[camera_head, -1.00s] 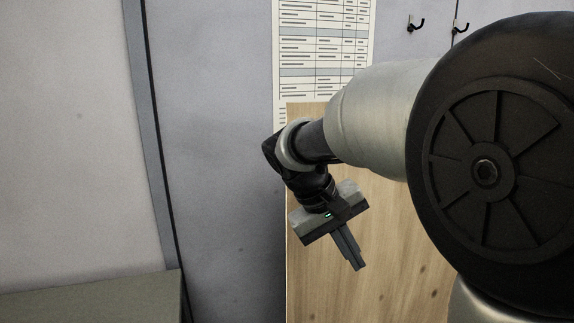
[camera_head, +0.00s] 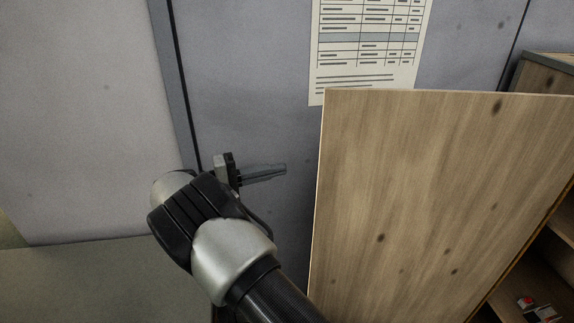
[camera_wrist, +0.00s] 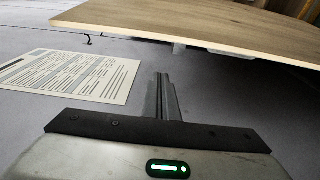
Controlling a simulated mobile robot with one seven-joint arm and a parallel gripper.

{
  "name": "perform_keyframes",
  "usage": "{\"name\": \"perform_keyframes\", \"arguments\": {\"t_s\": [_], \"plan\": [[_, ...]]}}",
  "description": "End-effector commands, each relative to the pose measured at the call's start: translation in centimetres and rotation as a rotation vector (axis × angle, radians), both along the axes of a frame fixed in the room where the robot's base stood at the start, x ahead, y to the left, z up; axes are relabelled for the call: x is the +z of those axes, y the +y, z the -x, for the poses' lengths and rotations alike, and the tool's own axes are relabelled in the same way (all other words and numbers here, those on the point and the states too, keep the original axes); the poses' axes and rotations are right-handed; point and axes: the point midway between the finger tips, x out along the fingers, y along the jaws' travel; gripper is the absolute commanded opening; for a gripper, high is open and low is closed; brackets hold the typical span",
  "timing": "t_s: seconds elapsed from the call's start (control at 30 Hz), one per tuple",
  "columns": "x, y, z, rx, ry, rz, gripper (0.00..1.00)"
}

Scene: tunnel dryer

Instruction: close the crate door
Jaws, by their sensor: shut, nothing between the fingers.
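The crate door (camera_head: 430,190) is a light wooden panel with dark knots, standing open right of centre in the head view. In the wrist view the door (camera_wrist: 200,22) spans the top, its pale edge facing me. My gripper (camera_head: 284,170) is shut and empty, left of the door's free edge, with its fingers pointing right towards it. A gap shows between fingertips and door in the head view. In the wrist view the shut fingers (camera_wrist: 164,80) point up towards the door's edge. The crate (camera_head: 550,250) shows partly behind the door at right.
A grey wall panel (camera_head: 250,60) stands behind, with a printed sheet (camera_head: 366,45) on it. Small red and white items (camera_head: 538,308) lie in the crate. A greenish-grey surface (camera_head: 90,280) is at lower left. The wrist view shows a hook (camera_wrist: 88,40).

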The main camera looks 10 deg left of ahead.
Motion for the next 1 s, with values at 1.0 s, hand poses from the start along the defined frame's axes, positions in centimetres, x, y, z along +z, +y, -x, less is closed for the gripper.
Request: {"name": "perform_keyframes", "arguments": {"t_s": [1.0], "plan": [[0.0,-8.4,0.0,-0.002,0.002,-0.001,0.00]]}}
